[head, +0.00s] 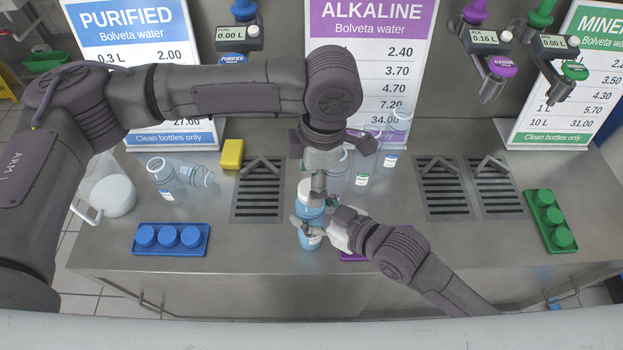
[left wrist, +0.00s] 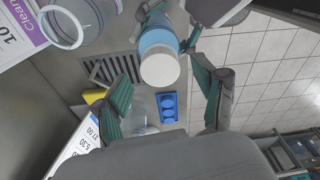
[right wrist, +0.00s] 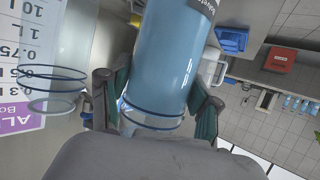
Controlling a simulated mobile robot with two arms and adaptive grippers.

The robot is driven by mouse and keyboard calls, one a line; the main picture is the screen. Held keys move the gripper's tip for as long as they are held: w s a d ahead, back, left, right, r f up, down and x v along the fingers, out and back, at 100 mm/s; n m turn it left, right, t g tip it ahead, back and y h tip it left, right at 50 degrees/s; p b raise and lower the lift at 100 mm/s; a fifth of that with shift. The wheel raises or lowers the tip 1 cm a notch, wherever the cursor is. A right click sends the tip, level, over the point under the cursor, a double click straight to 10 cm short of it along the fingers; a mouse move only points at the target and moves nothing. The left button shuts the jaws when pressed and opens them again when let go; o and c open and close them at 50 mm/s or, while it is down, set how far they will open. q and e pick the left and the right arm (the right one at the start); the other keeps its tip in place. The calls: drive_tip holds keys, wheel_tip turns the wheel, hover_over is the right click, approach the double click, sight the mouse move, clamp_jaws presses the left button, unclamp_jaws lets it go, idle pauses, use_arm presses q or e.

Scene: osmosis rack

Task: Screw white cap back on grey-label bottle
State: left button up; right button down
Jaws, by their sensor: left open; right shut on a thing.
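The grey-label bottle (head: 311,220), filled with blue water, stands upright near the counter's front. Its dark grey label shows at the top of the right wrist view (right wrist: 203,6). The white cap (head: 305,188) is on the bottle's top; it faces the camera in the left wrist view (left wrist: 160,69). I cannot tell how tightly it sits. My right gripper (head: 318,228) is shut on the bottle's body, with a finger on each side in the right wrist view (right wrist: 155,105). My left gripper (head: 312,195) points down above the cap, its fingers (left wrist: 163,98) open and apart from it.
Clear bottles (head: 362,165) stand behind my left gripper, with others (head: 165,178) further left. A blue cap tray (head: 170,239), yellow block (head: 232,154), white jug (head: 113,196) and green cap tray (head: 550,220) are on the counter.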

use_arm(q)
wheel_tip(320, 180, up, 4)
drive_tip(key=shift+f, duration=0.2)
drive_tip(key=shift+c, duration=0.4)
